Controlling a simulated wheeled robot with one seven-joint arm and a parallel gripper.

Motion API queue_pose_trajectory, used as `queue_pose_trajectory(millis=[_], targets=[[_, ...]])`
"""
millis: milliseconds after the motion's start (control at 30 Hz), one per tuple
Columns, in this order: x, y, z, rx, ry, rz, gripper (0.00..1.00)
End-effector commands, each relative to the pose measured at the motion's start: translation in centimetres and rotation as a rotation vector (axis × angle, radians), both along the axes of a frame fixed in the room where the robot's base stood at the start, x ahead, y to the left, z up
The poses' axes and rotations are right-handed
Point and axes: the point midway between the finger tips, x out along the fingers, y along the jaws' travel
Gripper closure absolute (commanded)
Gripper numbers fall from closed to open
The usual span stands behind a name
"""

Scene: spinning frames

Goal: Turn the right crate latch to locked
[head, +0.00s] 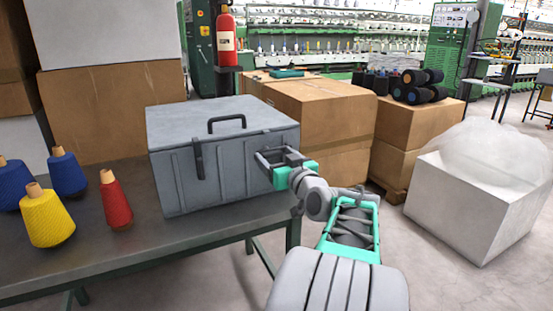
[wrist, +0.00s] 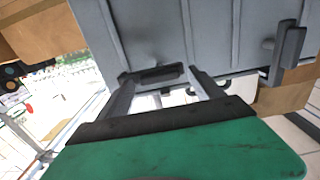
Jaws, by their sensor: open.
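The grey crate (head: 225,165) stands closed on the dark table. Its right latch (wrist: 157,75) is a dark bar lying roughly crosswise near the lid edge, seen in the wrist view between my fingertips. My gripper (head: 267,156) is open at the right part of the crate's front, with one finger on each side of this latch. I cannot tell whether the fingers touch it. The left latch (head: 198,158) is dark and hangs upright down the front; it also shows in the wrist view (wrist: 287,48). My gripper partly hides the crate's right front in the head view.
A carrying handle (head: 226,124) is on the lid. Blue, yellow and red thread cones (head: 116,200) stand on the table (head: 150,240) left of the crate. Cardboard boxes (head: 320,115) are behind it. A white box with plastic (head: 470,205) stands on the floor at right.

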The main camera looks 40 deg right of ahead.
Motion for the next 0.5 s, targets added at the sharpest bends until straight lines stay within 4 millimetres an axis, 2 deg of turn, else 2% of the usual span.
queue_pose_trajectory(millis=[100,500], targets=[[-0.03,0.0,0.0,0.0,0.0,0.0,0.24],[-0.05,0.01,-0.02,0.0,0.001,0.0,0.56]])
